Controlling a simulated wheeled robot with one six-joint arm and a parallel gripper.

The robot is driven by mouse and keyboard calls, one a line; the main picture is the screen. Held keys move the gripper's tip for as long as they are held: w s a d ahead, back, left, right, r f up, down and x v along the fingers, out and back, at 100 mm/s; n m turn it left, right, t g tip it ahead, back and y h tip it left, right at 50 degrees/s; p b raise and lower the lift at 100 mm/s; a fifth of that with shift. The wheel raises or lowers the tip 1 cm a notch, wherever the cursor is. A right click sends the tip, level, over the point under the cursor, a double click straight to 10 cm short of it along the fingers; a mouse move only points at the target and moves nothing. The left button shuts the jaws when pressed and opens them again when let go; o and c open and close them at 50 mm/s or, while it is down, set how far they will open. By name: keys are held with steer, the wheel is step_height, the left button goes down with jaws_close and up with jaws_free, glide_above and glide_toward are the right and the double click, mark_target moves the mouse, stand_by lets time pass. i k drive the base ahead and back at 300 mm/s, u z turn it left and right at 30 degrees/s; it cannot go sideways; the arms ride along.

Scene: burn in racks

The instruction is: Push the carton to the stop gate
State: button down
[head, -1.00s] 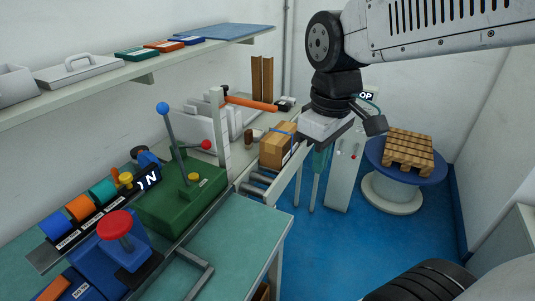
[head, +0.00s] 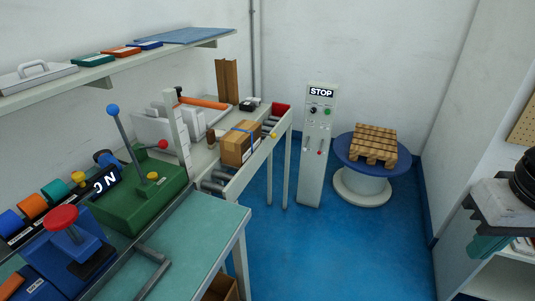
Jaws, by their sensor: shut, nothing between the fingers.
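The brown carton (head: 236,150) with a blue strap sits upright on the roller conveyor (head: 215,184), left of the picture's middle. Bare rollers show on its near side and on its far side. A red plate (head: 282,109) stands at the conveyor's far end and looks like the stop gate. A gap of rollers lies between carton and plate. My gripper (head: 487,247) is at the right edge, partly cut off, pointing down. It is shut and empty, well apart from the carton.
A grey post (head: 319,150) with a STOP sign stands right of the conveyor's far end. A blue-topped spool (head: 362,185) bears a wooden pallet (head: 374,145). A green lever box (head: 150,203) stands left of the conveyor. Blue floor is free in the middle.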

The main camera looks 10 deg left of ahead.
mark_target(236, 146)
steer(key=z, duration=0.55)
steer(key=i, duration=2.35)
steer(key=u, duration=0.9)
steer(key=i, duration=0.8)
steer(key=u, duration=1.35)
steer(key=i, duration=0.3)
steer(key=u, duration=0.15)
